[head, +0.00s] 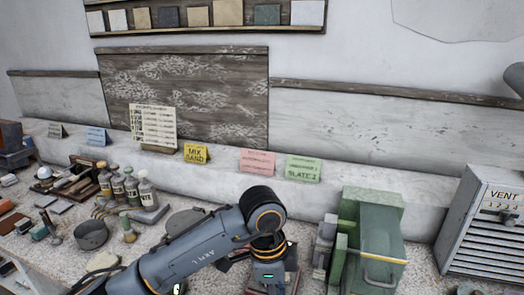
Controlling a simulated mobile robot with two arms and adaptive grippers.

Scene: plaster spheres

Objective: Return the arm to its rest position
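My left arm (200,247), marked "ARM L", comes in from the lower left and bends at a dark joint right of the picture's middle. Below that joint, a wrist part with an orange ring and a small teal light (268,276) points down over the bench near the bottom edge. I cannot make out the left gripper's fingers, so whether they are open or hold anything is unclear. My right gripper is not in view. No plaster sphere can be made out for sure.
A green box-like machine (376,240) stands close right of the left wrist, with a grey vented cabinet (484,225) beyond. Bottles (147,190), a round grey pot (91,234) and small tools crowd the left. Coloured cards, including a yellow one (196,153), line the back ledge.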

